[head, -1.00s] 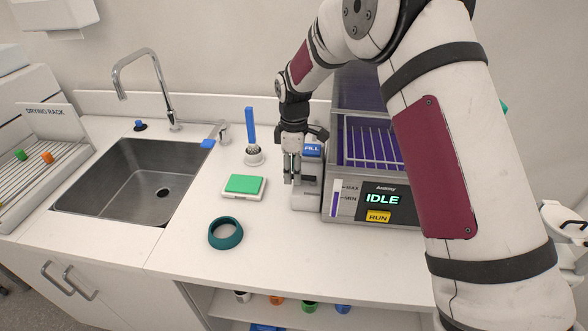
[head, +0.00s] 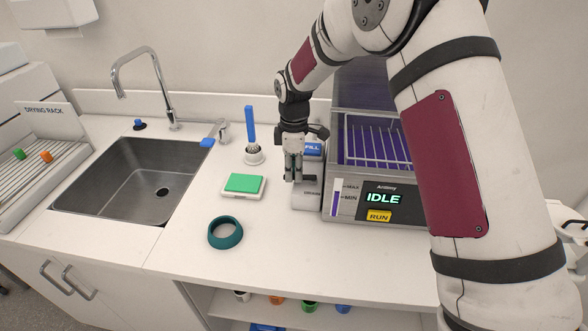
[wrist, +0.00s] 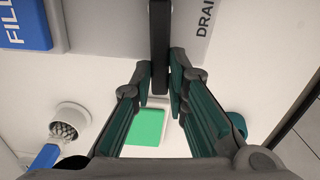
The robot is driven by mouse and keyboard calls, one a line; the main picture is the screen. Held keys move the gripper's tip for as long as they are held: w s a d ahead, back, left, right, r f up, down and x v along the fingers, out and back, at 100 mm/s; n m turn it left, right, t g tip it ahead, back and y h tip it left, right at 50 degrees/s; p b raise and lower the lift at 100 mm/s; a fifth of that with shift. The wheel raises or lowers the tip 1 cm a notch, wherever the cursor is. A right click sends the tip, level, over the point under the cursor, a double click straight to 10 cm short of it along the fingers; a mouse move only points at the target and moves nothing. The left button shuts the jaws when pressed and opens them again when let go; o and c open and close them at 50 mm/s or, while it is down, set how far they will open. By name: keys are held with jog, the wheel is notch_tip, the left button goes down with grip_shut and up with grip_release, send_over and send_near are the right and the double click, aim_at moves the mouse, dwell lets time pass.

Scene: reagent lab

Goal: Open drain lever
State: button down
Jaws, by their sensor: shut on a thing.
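The dark drain lever (wrist: 159,40) is a narrow bar that runs up from between my fingertips in the wrist view. It belongs to the pale block marked DRAIN (head: 308,202) at the left front of the bath machine (head: 375,210). My gripper (head: 293,177) reaches down over this block in the head view. Its green-padded fingers (wrist: 160,78) are closed on the lever's near end in the wrist view. In the head view the fingers hide part of the lever, and its exact angle is hard to tell.
The blue FILL part (head: 312,149) is just behind my gripper; it also shows in the wrist view (wrist: 25,22). A green-topped pad (head: 244,184), a teal ring (head: 225,232) and a brush in a holder (head: 254,155) stand to the left. The sink (head: 130,185) lies farther left.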

aim_at(300, 192)
jog(key=s+n, duration=0.1)
jog(key=n, duration=0.1)
jog(key=s+n+b, duration=0.1)
jog(key=n, duration=0.2)
jog(key=shift+s+d, duration=0.15)
jog(key=shift+s+d+n, duration=0.25)
jog(key=shift+s+n, duration=0.15)
jog(key=shift+n, duration=0.6)
jog(key=shift+s+d+n, duration=0.2)
jog(key=shift+s+n, duration=0.2)
jog(key=shift+n, duration=0.6)
jog(key=c, duration=1.6)
grip_release()
jog(key=shift+o, duration=0.2)
jog(key=shift+r, duration=0.1)
